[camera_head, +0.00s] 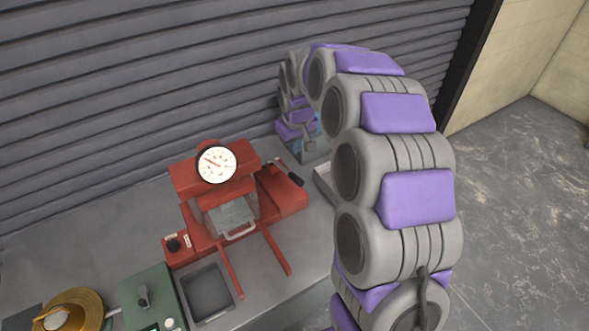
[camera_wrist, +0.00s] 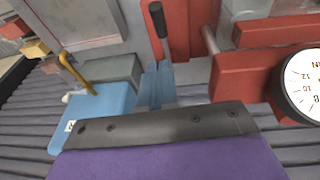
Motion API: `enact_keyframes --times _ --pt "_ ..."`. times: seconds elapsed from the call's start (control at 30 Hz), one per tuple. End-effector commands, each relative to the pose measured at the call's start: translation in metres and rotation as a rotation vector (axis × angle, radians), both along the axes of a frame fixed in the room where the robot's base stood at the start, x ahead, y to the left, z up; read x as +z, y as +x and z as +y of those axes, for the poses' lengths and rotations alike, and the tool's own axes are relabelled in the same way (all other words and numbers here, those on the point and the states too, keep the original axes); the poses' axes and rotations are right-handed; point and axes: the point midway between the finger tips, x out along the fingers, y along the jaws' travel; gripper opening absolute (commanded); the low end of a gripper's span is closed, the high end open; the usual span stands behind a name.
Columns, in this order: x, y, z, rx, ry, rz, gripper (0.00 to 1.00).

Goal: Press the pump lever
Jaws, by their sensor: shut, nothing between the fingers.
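The pump lever (camera_head: 289,173) has a black grip and sits on the right side block of a red press (camera_head: 190,180). In the wrist view the lever (camera_wrist: 158,22) shows at the top centre, its dark rod running down toward the fingers. My gripper (camera_wrist: 156,80) shows there as narrow blue-grey fingers, shut and empty. The fingers appear in line with the lever; whether they touch it I cannot tell. In the head view my arm arches over from the right and its end is behind and right of the lever; the fingertips are hard to make out there.
A round dial gauge (camera_head: 217,164) tops the press; it also shows in the wrist view (camera_wrist: 303,85). A light blue box (camera_wrist: 105,108) with a yellow hooked handle (camera_wrist: 82,76) stands beside my fingers. A green box (camera_head: 150,298) and a brass disc (camera_head: 78,312) sit front left. A ribbed shutter (camera_head: 130,80) closes the back.

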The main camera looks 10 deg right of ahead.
Motion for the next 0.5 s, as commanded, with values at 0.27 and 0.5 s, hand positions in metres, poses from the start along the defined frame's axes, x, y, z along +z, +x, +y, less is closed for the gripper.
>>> enact_keyframes --times 0.27,0.5 --pt "0.024 0.007 0.011 -0.006 -0.014 0.061 0.0" --pt "0.028 0.006 0.012 -0.008 -0.016 0.076 0.0"
